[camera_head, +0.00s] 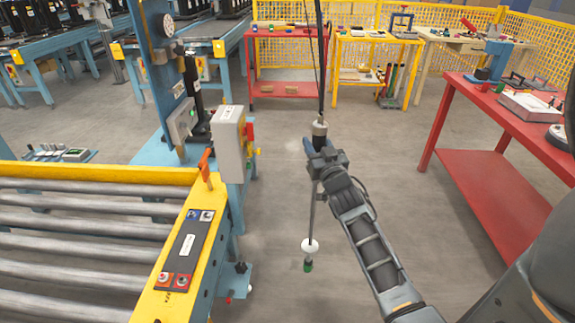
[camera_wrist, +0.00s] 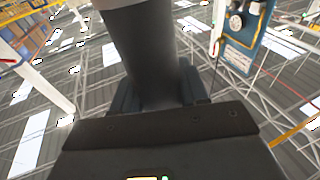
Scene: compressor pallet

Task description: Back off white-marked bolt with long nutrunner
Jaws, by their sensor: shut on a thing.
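The long nutrunner (camera_head: 311,215) hangs upright from cables in the middle of the head view. It has a silver top, a thin dark shaft, a white round piece low down and a green tip above the floor. My gripper (camera_head: 319,153) is shut on the nutrunner's upper body, just under the silver top. In the wrist view the dark grey tool body (camera_wrist: 145,50) stands between the fingers of my gripper (camera_wrist: 157,97). No white-marked bolt and no compressor can be made out in either view.
A roller conveyor (camera_head: 90,171) with a yellow edge and button panel (camera_head: 185,250) stands at left, beside a blue post with a grey control box (camera_head: 229,145). A red table (camera_head: 500,190) stands at right. Benches and yellow fencing are behind. Grey floor between is clear.

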